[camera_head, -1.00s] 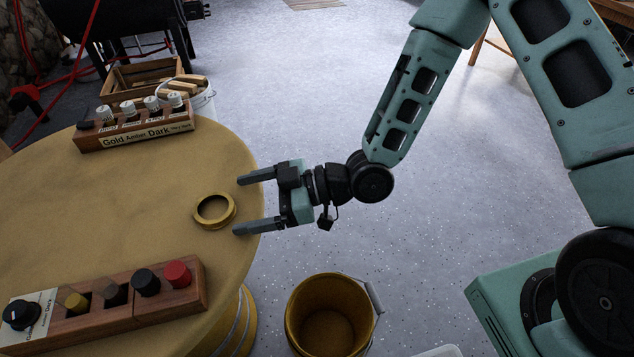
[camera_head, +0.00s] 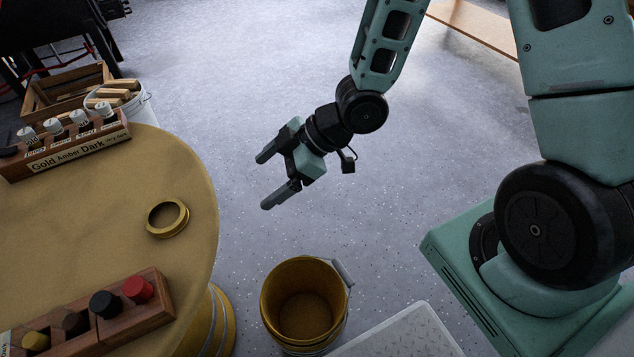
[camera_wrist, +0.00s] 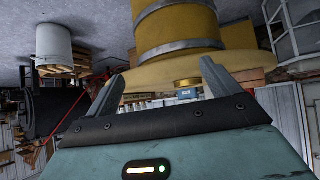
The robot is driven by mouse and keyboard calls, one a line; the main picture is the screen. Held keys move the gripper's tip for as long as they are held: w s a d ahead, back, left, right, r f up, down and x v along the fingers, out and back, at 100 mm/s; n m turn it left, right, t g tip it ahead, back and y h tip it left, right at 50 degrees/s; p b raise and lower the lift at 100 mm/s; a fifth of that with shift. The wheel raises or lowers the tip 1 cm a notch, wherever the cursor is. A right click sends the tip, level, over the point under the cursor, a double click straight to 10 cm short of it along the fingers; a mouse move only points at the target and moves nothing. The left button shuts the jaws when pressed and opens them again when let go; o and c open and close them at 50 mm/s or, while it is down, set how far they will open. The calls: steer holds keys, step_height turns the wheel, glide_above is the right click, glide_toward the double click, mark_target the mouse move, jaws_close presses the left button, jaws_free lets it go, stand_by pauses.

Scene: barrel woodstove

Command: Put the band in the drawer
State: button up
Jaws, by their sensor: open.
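The band (camera_head: 182,225) is a gold ring lying flat on the round yellow barrel-top table (camera_head: 110,215), close to its right edge. My gripper (camera_head: 265,182) is open and empty. It hangs over the floor to the right of the table, apart from the band, with its fingers pointing left and slightly down in the head view. In the wrist view the open fingers (camera_wrist: 162,72) frame part of the yellow barrel table (camera_wrist: 175,25), which appears upside down. I cannot make out a drawer in either view.
A wooden rack with white-capped bottles (camera_head: 75,145) stands at the table's far side. A wooden block with black and red knobs (camera_head: 145,310) is at the near side. A yellow bucket (camera_head: 270,300) stands on the floor below my gripper.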

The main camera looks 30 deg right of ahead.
steer(key=s+d+r+m+h, duration=0.2)
steer(key=s+r+m+h, duration=0.1)
steer(key=r+h, duration=0.2)
steer(key=shift+d+h, duration=0.3)
steer(key=shift+h, duration=0.5)
steer(key=shift+o, duration=0.3)
steer(key=s+r+m+g+h, duration=0.2)
steer(key=s+r+m, duration=0.2)
steer(key=s, duration=0.9)
step_height(320, 180, up, 3)
steer(key=shift+s+r+m+g, duration=0.15)
steer(key=shift+s+m+g, duration=0.15)
steer(key=shift+s+g, duration=0.1)
